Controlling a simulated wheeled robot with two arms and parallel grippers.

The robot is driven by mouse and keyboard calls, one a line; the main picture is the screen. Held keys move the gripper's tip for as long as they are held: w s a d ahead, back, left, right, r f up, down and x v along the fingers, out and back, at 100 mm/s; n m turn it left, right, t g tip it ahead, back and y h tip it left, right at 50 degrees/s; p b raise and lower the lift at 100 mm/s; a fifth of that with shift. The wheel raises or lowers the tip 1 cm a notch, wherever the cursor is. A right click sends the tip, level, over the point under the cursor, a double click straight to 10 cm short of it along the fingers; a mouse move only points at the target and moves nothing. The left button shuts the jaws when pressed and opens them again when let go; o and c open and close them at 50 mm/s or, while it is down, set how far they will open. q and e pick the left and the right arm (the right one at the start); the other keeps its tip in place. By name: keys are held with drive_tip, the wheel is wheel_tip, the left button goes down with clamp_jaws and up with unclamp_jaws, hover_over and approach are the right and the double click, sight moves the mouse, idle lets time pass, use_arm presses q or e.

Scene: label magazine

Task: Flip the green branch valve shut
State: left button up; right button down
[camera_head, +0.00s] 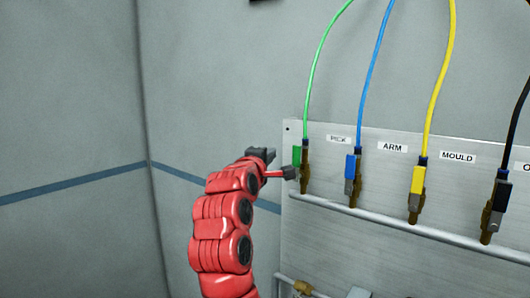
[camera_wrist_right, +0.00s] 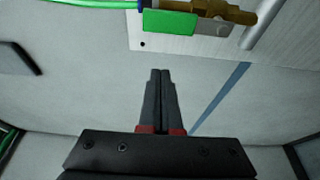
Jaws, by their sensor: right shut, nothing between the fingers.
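The green branch valve has a green handle (camera_head: 297,156) on a brass body (camera_head: 305,172), below the PICK label. Contact cannot be told in the head view. My left gripper is not in view.
Blue (camera_head: 350,166), yellow (camera_head: 418,180) and black (camera_head: 503,197) valves stand in a row to the right on the metal panel (camera_head: 375,225). A pipe (camera_head: 390,229) runs below them. Coloured hoses rise from the valves. The wall area left of the panel is clear.

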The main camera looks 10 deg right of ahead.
drive_tip(key=d+p, duration=0.1)
drive_tip(key=s+d+p, duration=0.1)
drive_tip(key=d+p, duration=0.1)
drive_tip(key=shift+s+d, duration=0.15)
drive_tip(key=shift+d, duration=0.15)
idle(0.5)
drive_tip(key=s+d+f+m+h+b, duration=0.4)
drive_tip(key=s+d+m+h+b, duration=0.1)
drive_tip(key=m+b, duration=1.1)
drive_tip(key=shift+s+f+b, duration=0.25)
drive_tip(key=shift+s+b, duration=0.4)
drive_tip(key=shift+b, duration=1.1)
drive_tip(key=shift+f, duration=0.15)
